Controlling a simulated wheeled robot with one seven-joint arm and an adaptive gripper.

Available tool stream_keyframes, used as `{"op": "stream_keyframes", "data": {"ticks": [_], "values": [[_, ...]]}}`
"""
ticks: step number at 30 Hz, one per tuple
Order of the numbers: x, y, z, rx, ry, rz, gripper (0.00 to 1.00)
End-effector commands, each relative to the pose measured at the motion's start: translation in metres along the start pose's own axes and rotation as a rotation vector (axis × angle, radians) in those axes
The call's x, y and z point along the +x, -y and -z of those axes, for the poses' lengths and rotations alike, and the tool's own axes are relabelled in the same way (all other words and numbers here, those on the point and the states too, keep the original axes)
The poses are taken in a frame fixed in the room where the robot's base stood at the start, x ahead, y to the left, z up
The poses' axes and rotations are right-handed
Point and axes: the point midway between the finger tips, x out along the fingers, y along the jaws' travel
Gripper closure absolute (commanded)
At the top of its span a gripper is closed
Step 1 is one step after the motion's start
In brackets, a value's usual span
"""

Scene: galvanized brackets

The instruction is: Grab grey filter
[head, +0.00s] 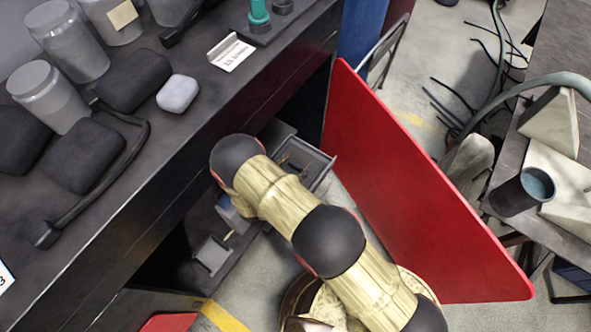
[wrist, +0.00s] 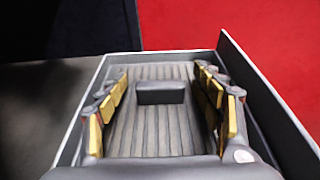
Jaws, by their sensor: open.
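The grey filter (wrist: 160,92) appears as a small dark grey block on the ribbed floor of an open grey drawer (wrist: 72,140) in the wrist view. It lies towards the drawer's far end. My gripper (wrist: 161,86) is open, with its yellow-padded fingers inside the drawer, one on each side of the filter's line. Clear gaps show between the filter and both fingers. In the head view the drawer (head: 322,172) sticks out of the cabinet under the bench. My arm hides part of it there, and the filter cannot be made out.
A red door panel (head: 410,190) stands open just right of the drawer. The dark bench top (head: 190,95) above holds jars, dark pouches and a light grey block (head: 178,94). Lower in the cabinet is a small grey bin (head: 212,255). A table with a mug (head: 522,192) stands right.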

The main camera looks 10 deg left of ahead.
Motion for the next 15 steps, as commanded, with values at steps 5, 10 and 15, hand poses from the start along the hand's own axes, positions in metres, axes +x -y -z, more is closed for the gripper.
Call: {"op": "stream_keyframes", "data": {"ticks": [5, 10, 15], "values": [[0.0024, -0.0003, -0.0004, 0.0, 0.0, -0.001, 0.33], [0.0023, -0.0002, -0.0004, 0.0, 0.0, -0.001, 0.38], [0.0022, -0.0001, -0.0004, 0.0, 0.0, 0.0, 0.48]]}}
